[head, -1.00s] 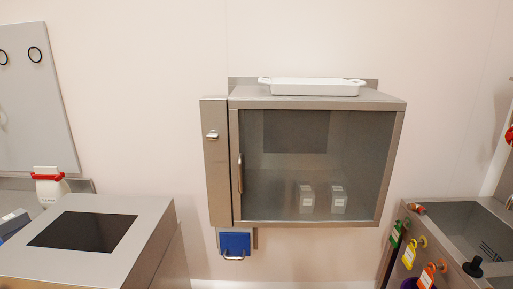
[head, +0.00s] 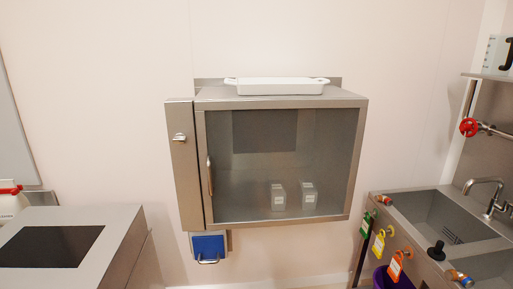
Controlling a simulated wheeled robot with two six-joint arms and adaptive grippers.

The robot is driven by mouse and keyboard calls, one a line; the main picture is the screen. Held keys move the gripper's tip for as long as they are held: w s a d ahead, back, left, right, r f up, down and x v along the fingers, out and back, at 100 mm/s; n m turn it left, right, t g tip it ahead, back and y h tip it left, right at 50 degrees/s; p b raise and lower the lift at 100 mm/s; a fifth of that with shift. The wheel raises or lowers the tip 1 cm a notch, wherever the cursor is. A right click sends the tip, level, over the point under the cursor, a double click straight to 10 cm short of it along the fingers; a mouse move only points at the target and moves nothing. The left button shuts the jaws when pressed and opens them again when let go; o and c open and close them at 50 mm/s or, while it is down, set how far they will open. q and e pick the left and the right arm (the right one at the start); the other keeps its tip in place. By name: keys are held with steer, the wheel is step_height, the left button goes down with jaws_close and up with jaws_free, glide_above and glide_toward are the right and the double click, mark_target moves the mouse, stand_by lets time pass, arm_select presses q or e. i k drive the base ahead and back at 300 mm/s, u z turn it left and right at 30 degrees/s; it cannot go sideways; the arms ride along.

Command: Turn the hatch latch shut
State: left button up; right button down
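A metal hatch cabinet (head: 357,160) with a glass door (head: 255,185) hangs on the wall in the middle of the head view. The door looks closed. A small light latch handle (head: 180,137) sits on the metal side panel (head: 186,175) left of the door. A vertical pull handle (head: 210,176) is on the door's left edge. Two small pale containers stand behind the glass, one on the left (head: 278,197) and one on the right (head: 309,195). Neither of my grippers shows in this view.
A white tray (head: 275,86) lies on top of the cabinet. A blue box (head: 208,246) hangs below it. A metal unit with a dark opening (head: 50,246) stands at left. A sink (head: 435,218) with a faucet (head: 485,190) and hanging coloured tags stands at right.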

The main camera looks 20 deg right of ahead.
mark_target(181, 138)
steer(key=k, duration=1.15)
steer(key=z, duration=1.25)
steer(key=i, duration=1.35)
steer(key=u, duration=0.65)
steer(key=i, duration=0.7)
steer(key=u, duration=0.75)
